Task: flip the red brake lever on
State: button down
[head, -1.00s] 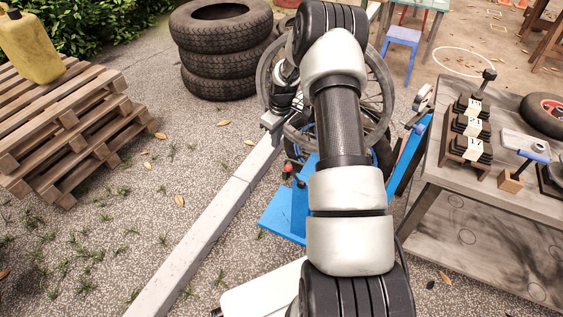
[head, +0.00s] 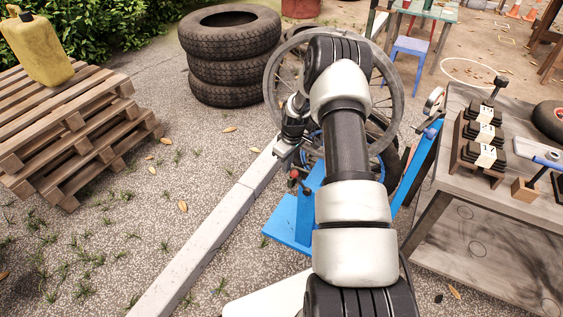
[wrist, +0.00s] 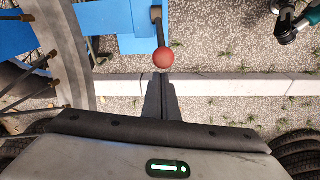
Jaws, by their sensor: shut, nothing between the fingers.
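The red brake lever shows in the wrist view as a dark rod ending in a red ball knob (wrist: 164,58), next to a blue frame (wrist: 112,28). My gripper (wrist: 161,76) is shut and empty, its fingertips just below the red knob in that picture. I cannot tell whether they touch it. In the head view the red knob (head: 294,174) is small, beside the blue stand (head: 292,222), and my gripper (head: 281,152) is just above and left of it. My arm hides part of the stand and the wheel.
A spoked wheel (head: 272,82) stands behind my arm. A pale curb (head: 205,240) runs across the gravel. Stacked tires (head: 228,62) and wooden pallets (head: 75,130) stand to the left. A workbench (head: 470,185) with weights is at the right. The gravel at left front is open.

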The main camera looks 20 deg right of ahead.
jog(key=shift+s+d+r, duration=0.1)
jog(key=shift+s+d, duration=0.05)
jog(key=shift+s, duration=0.2)
